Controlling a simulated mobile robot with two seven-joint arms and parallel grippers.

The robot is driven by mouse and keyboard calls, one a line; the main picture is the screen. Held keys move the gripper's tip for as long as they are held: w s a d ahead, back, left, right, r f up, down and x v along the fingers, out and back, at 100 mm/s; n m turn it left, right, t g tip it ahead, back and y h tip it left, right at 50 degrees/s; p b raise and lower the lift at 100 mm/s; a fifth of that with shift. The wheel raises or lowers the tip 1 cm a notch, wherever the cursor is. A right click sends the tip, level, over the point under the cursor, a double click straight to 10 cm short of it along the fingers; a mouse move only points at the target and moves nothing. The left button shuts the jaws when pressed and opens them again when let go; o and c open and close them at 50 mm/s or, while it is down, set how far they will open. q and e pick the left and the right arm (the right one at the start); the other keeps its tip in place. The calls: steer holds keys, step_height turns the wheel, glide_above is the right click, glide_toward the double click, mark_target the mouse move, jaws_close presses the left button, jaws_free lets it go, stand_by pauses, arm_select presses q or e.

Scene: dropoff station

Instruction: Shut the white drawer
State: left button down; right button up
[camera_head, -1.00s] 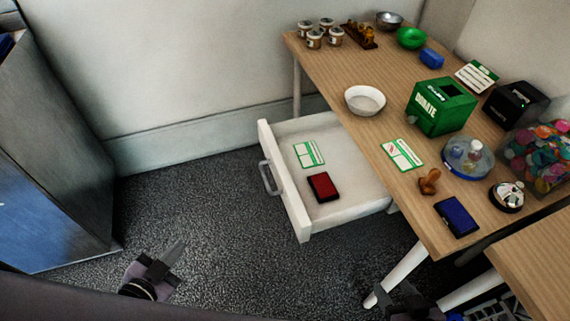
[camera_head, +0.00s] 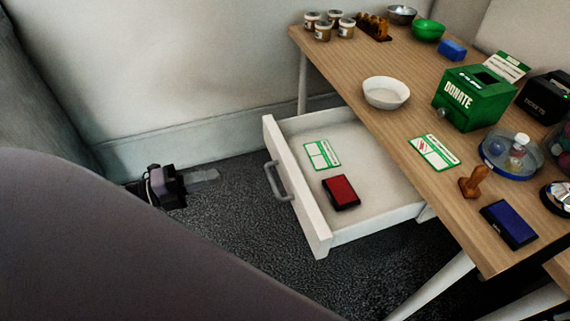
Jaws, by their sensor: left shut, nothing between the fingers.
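The white drawer (camera_head: 291,192) stands pulled out from under the wooden table, its front panel and grey bar handle (camera_head: 273,182) facing left. Inside it lie a green-and-white card (camera_head: 323,154) and a dark red pad (camera_head: 341,191), apart from each other. My left gripper (camera_head: 205,177) is to the left of the drawer, apart from the handle, its fingers shut and pointing right towards the drawer. Nothing shows between its fingers. My right gripper does not show.
The wooden table (camera_head: 375,125) holds a white bowl (camera_head: 386,92), a green donation box (camera_head: 473,98), a stamp (camera_head: 474,181) and a blue pad (camera_head: 509,224) near its front edge. A wall stands behind the drawer. Dark carpet lies clear in front of it.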

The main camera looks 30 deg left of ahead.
mark_target(281, 159)
arm_select(q)
steer(key=b+x, duration=0.1)
steer(key=x, duration=1.3)
steer(key=shift+d, duration=0.1)
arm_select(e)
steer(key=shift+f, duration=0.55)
arm_select(q)
steer(key=shift+w, duration=0.15)
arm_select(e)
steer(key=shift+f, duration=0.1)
